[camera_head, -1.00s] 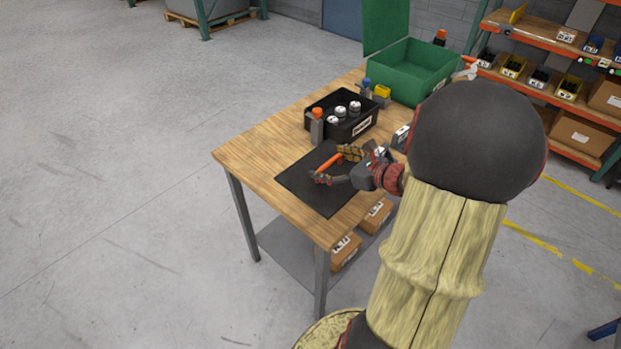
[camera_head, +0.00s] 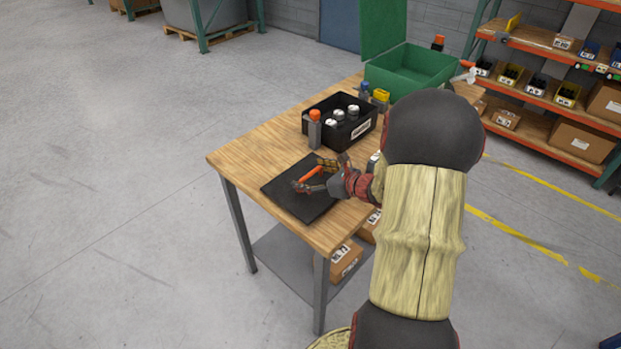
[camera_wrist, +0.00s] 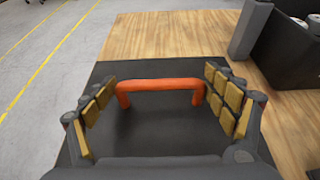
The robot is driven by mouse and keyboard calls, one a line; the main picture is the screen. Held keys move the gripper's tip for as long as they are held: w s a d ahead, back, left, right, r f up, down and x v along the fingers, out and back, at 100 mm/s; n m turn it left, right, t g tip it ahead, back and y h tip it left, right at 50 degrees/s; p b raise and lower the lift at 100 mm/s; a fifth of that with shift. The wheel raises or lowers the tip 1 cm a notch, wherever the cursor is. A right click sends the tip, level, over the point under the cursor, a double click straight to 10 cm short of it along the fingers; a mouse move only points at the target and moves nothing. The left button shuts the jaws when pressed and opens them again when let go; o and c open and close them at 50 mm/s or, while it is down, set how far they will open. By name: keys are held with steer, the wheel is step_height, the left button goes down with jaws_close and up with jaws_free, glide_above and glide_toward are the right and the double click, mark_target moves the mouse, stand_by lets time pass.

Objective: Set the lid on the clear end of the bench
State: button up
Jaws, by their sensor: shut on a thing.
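The lid (camera_head: 290,204) is a flat, dark square plate with an orange bar handle (camera_wrist: 160,85). In the head view it is over the near part of the wooden bench (camera_head: 245,155). My gripper (camera_wrist: 160,95) is shut on the handle, with a padded finger at each end of the bar. In the wrist view the lid fills the space below the handle, and its left edge lies by the bench edge. I cannot tell whether it rests on the wood or is held just above it. The bench's left end is bare wood.
A black crate (camera_head: 345,138) with several white-topped jars stands behind the lid, with an orange-capped grey bottle (camera_head: 314,130) at its near-left corner. A green box (camera_head: 408,75) stands at the far end. Open floor lies left of the bench.

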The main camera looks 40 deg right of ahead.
steer(key=shift+r, duration=0.15)
steer(key=o, duration=0.9)
steer(key=shift+f, duration=0.25)
steer(key=o, duration=0.4)
steer(key=shift+r, duration=0.1)
